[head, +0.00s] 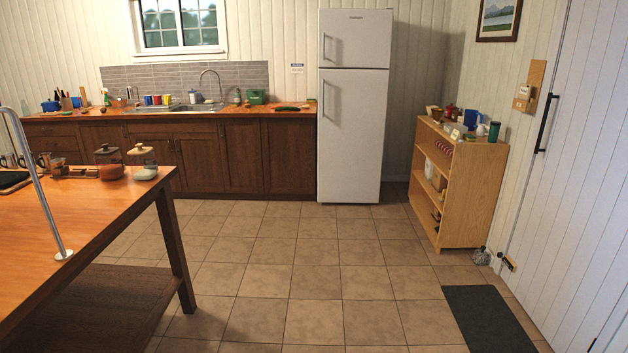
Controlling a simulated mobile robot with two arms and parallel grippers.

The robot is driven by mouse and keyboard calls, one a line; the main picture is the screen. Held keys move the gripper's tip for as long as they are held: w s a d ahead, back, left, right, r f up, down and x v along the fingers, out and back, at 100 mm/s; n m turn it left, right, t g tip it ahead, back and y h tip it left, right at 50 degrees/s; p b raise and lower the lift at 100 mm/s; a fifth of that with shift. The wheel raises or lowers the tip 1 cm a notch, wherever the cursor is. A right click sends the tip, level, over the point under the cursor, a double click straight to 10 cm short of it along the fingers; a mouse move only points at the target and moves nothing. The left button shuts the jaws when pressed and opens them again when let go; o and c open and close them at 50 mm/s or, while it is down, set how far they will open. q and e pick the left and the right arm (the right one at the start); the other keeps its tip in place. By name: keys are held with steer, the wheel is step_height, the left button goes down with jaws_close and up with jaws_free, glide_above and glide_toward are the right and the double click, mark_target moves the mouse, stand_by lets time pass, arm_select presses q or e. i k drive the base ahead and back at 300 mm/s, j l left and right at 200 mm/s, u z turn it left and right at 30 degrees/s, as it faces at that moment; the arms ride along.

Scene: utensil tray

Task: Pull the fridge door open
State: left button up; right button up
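The white fridge (351,140) stands upright against the far wall, a little right of the middle of the head view. It has a small upper door (357,40) and a tall lower door (354,135), and both look shut. Each door has a vertical handle on its left side: the upper handle (324,47) and the lower handle (323,99). The fridge is well across the room from me. Neither of my grippers shows in the head view.
A wooden table (90,205) fills the left foreground. Dark wooden cabinets (235,157) adjoin the fridge's left side. A wooden shelf unit (470,195) stands to its right. A dark mat (488,318) lies front right. The tiled floor (315,285) towards the fridge is clear.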

mark_target(352, 103)
steer(key=i+z, duration=0.15)
steer(key=i, duration=4)
steer(key=i+u, duration=0.15)
steer(key=i, duration=0.3)
steer(key=i+l+u, duration=0.1)
steer(key=i, duration=0.4)
steer(key=i+l+u, duration=0.15)
steer(key=i, duration=0.3)
steer(key=i+l+u, duration=0.15)
steer(key=i, duration=0.3)
